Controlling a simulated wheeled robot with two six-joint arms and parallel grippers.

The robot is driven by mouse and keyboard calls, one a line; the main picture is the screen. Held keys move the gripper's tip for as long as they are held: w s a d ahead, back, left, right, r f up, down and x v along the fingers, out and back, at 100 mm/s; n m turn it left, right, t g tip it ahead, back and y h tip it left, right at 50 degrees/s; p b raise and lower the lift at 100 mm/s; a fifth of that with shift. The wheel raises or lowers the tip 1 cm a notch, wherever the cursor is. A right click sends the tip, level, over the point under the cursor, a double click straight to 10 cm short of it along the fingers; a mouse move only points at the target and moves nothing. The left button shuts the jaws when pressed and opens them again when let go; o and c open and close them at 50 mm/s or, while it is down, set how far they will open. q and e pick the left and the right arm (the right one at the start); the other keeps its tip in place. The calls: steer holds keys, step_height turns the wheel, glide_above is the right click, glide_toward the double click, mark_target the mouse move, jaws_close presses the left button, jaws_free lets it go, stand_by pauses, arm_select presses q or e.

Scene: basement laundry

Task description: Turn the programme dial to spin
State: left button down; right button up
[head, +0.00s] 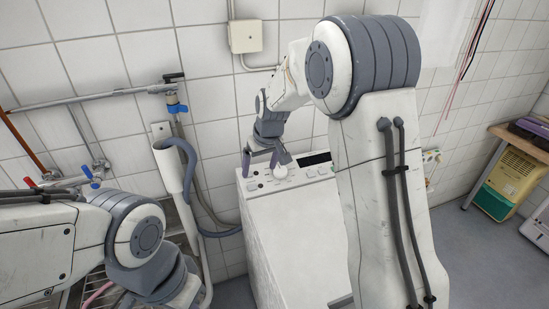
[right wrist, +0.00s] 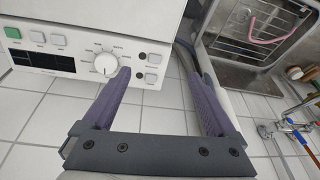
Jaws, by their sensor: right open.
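The white round programme dial (head: 280,172) sits on the control panel of a white washing machine (head: 290,240). In the right wrist view the dial (right wrist: 106,63) is ringed by small printed labels, too small to read surely; I cannot tell which one it points to. My right gripper (head: 264,163) is open and empty at the panel's left end. In the right wrist view its fingers (right wrist: 160,78) straddle the panel's edge, with the dial just outside the left finger, not between them. I cannot tell whether that finger touches the panel. My left arm shows at lower left, its fingers out of frame.
Panel buttons (right wrist: 57,40) and a dark display (right wrist: 40,61) lie beside the dial. A grey hose and white standpipe (head: 174,165) stand left of the machine. A metal sink (right wrist: 250,50) shows in the right wrist view. A yellowish appliance (head: 508,184) stands far right.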

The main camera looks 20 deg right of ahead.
steer(key=m+t+p, duration=0.1)
glide_toward(281, 170)
steer(key=shift+h, duration=0.4)
steer(key=x, duration=0.3)
steer(key=p+x, duration=0.1)
steer(key=x, duration=0.1)
steer(key=p+x, duration=0.1)
steer(key=x, duration=0.2)
steer(key=shift+w+a+f, duration=0.2)
steer(key=shift+a+f, duration=0.05)
steer(key=shift+a, duration=0.15)
arm_select(q)
step_height(281, 170, up, 4)
steer(key=shift+r, duration=0.1)
